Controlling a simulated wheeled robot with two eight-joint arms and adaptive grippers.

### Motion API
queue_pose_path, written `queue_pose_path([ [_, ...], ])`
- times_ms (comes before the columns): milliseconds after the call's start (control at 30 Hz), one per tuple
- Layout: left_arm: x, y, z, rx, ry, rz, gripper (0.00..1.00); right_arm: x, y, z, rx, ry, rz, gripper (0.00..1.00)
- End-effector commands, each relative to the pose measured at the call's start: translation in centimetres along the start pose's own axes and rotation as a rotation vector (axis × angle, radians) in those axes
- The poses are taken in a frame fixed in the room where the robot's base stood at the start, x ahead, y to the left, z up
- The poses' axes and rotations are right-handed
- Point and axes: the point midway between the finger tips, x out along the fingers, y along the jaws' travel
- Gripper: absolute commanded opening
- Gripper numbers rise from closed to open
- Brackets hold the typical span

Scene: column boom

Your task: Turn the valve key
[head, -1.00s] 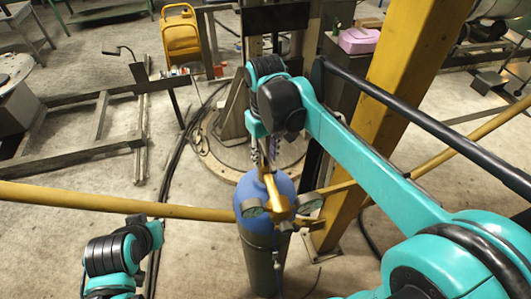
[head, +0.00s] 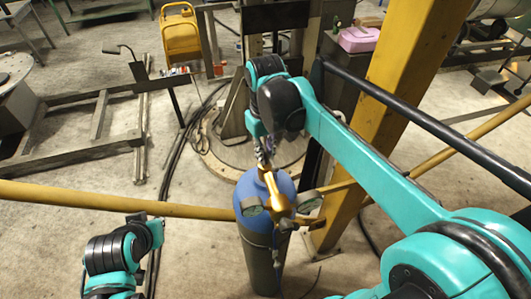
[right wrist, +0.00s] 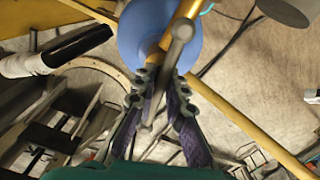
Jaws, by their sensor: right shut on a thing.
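A blue gas cylinder (head: 262,245) stands upright below my right arm, with a brass valve and regulator (head: 277,198) and round gauges at its top. My right gripper (head: 265,165) points down at the valve from above. In the right wrist view, a grey metal key (right wrist: 178,45) with a rounded end runs between the fingers of the right gripper (right wrist: 160,85), which is shut on it. The blue cylinder top (right wrist: 135,38) is just beyond the fingertips. The key's seat on the valve is hidden. My left arm's links show at lower left, but its gripper does not.
A yellow rail (head: 120,200) passes close to the cylinder. A yellow post (head: 400,100) and black bar (head: 420,120) stand at right. A round column base (head: 215,155) is behind the cylinder, with cables on the floor.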

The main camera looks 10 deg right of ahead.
Motion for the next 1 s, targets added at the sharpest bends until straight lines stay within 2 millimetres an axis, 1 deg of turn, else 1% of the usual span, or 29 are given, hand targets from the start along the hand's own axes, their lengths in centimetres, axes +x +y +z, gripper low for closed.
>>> queue_pose_path([
  [767, -0.01, 0.0, -0.01, 0.0, 0.0, 0.0, 0.0, -0.04, 0.01, -0.02, 0.0, 0.001, 0.0, 0.0],
  [800, -0.01, 0.0, -0.01, 0.0, 0.0, 0.0, 0.0, -0.04, 0.01, -0.03, 0.0, 0.001, 0.0, 0.22],
  [833, -0.01, 0.0, -0.01, 0.0, 0.0, 0.0, 0.0, -0.03, 0.01, -0.03, 0.0, 0.001, 0.0, 0.3],
  [867, -0.01, 0.0, -0.01, 0.0, 0.0, 0.0, 0.0, -0.03, 0.01, -0.02, 0.0, 0.001, 0.0, 0.33],
  [1000, -0.01, 0.0, 0.0, 0.0, 0.0, 0.0, 0.0, -0.02, 0.01, -0.02, 0.0, 0.0, 0.0, 0.33],
])
